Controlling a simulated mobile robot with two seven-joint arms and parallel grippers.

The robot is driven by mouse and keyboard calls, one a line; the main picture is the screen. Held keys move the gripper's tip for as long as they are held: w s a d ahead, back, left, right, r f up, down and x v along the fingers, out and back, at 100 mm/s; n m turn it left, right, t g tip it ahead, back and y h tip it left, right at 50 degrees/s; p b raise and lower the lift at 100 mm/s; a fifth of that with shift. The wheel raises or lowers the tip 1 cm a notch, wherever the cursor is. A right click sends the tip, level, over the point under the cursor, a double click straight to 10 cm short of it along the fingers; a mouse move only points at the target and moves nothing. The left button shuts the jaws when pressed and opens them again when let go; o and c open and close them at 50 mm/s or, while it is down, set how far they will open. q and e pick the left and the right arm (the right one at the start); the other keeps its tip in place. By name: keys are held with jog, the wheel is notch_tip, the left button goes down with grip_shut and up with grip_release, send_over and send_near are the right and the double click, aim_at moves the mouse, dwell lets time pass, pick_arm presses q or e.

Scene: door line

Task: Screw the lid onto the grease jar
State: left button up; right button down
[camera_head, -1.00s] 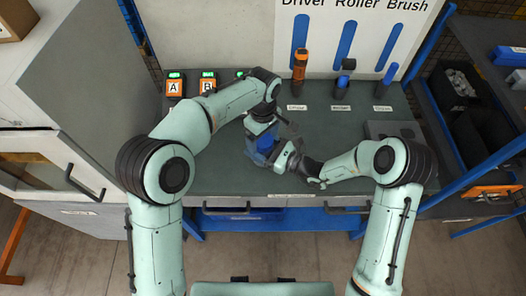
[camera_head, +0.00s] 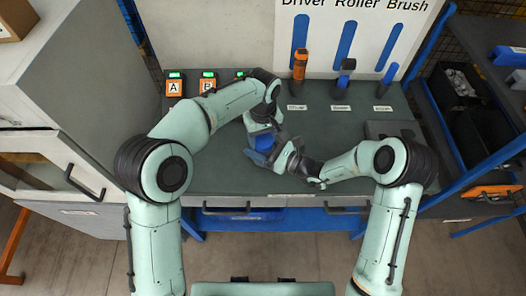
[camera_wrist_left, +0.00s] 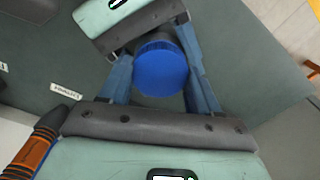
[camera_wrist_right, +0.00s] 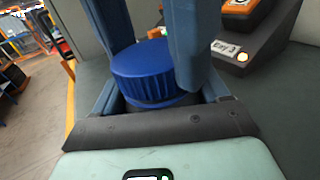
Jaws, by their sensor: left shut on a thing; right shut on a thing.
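The blue ribbed lid (camera_wrist_right: 155,70) sits on top of the dark grease jar (camera_wrist_right: 160,110) in the right wrist view; whether its thread is engaged cannot be seen. The lid's round top (camera_wrist_left: 162,70) faces the camera in the left wrist view. My left gripper (camera_head: 264,142) comes from above, its blue fingers shut on the lid from both sides. My right gripper (camera_head: 262,156) comes from the side, its fingers shut around the jar body below the lid. The jar is mostly hidden by lid and fingers.
The grey worktop (camera_head: 220,175) is clear in front. Orange-and-black boxes (camera_head: 174,85) with green lights stand at back left. An orange-handled driver (camera_head: 300,64), a roller (camera_head: 345,78) and a brush (camera_head: 385,82) stand at the back. A grey block (camera_head: 395,130) lies at right.

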pick_arm(q)
jog(key=shift+m, duration=1)
jog(key=o, duration=1.2)
jog(key=shift+r, duration=2.3)
jog(key=shift+c, duration=0.5)
jog(key=n, duration=0.1)
jog(key=r+n, duration=0.1)
jog(key=shift+r+n, duration=0.25)
jog(key=shift+n, duration=0.15)
jog(key=r+n, duration=0.1)
jog(key=n, duration=0.1)
jog(key=r+n, duration=0.1)
jog(key=shift+n, duration=0.4)
